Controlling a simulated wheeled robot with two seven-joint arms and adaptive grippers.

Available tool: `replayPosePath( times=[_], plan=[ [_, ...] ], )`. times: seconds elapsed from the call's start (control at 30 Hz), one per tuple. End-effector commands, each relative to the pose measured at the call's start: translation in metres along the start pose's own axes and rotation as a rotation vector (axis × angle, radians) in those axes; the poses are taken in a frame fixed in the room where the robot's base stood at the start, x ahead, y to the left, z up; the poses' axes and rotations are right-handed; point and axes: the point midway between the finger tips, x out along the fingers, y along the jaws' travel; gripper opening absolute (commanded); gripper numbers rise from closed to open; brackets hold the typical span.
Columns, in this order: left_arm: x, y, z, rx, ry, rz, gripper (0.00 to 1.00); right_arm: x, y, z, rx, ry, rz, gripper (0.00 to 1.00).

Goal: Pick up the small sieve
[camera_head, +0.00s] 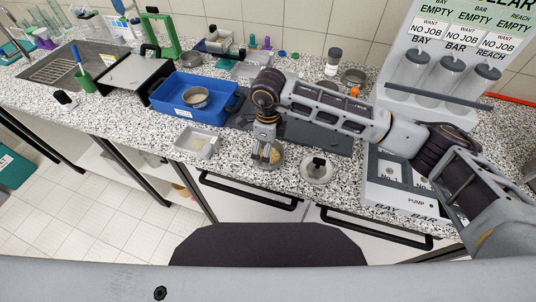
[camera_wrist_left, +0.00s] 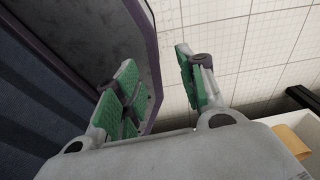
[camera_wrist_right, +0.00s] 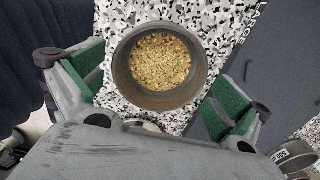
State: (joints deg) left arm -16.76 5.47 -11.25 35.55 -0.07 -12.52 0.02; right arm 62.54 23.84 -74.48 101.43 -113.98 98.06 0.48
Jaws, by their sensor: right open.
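A small round grey vessel (camera_wrist_right: 158,98) with tan grain in it, seemingly the small sieve, stands on the speckled counter. The grain hides whether its bottom is mesh. In the head view this vessel (camera_head: 277,159) is partly hidden by my right gripper (camera_head: 265,152), directly above it. In the right wrist view my right gripper (camera_wrist_right: 155,78) is open, with one green-padded finger on either side of the vessel; contact cannot be told. Another grey sieve (camera_head: 195,98) sits in the blue tray. My left gripper (camera_wrist_left: 156,60) is open, empty and away from the counter, beside my dark body.
A blue tray (camera_head: 165,103) and a metal pan (camera_head: 197,143) stand left of the vessel. A dark mat (camera_head: 325,138) lies behind. A control box marked PUMP (camera_head: 405,192) stands farther right.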

Motion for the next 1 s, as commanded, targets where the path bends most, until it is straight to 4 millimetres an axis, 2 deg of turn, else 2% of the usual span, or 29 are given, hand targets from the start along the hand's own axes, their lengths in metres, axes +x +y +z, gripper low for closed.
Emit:
replayPosePath(
  times=[0.2,0.37,0.77,1.0],
  plan=[
    [-0.006,0.014,0.001,-0.005,-0.002,0.015,0.40,0.021,0.001,0.000,-0.001,0.001,0.002,1.00],
    [-0.006,0.021,0.002,-0.004,-0.003,0.023,0.40,0.026,0.000,0.000,-0.001,0.000,0.000,1.00],
    [-0.006,0.011,0.004,-0.001,-0.006,0.012,0.40,0.026,0.000,0.000,-0.001,0.000,0.000,1.00],
    [-0.006,0.005,0.005,-0.001,-0.007,0.006,0.40,0.026,0.000,0.000,-0.001,0.000,0.000,0.70]
  ],
)
